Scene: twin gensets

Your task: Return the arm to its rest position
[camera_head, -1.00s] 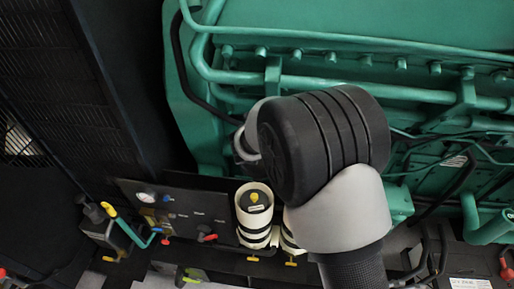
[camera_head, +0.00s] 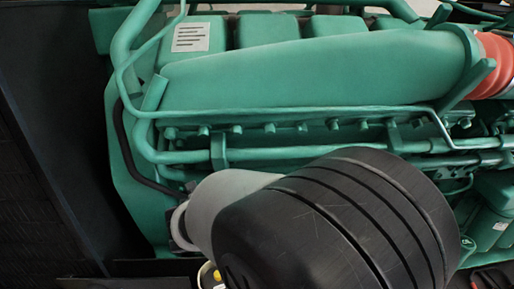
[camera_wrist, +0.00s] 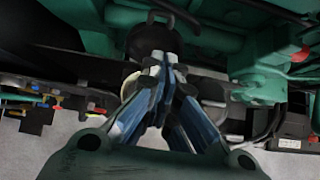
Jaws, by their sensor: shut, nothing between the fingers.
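My gripper (camera_wrist: 163,66) shows in the wrist view with its blue-grey fingers together at the tips and nothing between them. It points toward the green engine's lower side, over a dark round part (camera_wrist: 150,38); I cannot tell whether they touch. In the head view my arm's large black joint and grey link cover the lower middle, and the gripper is hidden there. The green engine (camera_head: 300,75) fills most of the head view behind my arm.
A dark panel (camera_head: 50,130) stands at the left. An orange-red hose (camera_head: 493,65) joins the engine at the upper right. In the wrist view, valves with coloured handles (camera_wrist: 50,98) lie at the left and a black box (camera_wrist: 292,128) at the right. Pale floor shows below.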

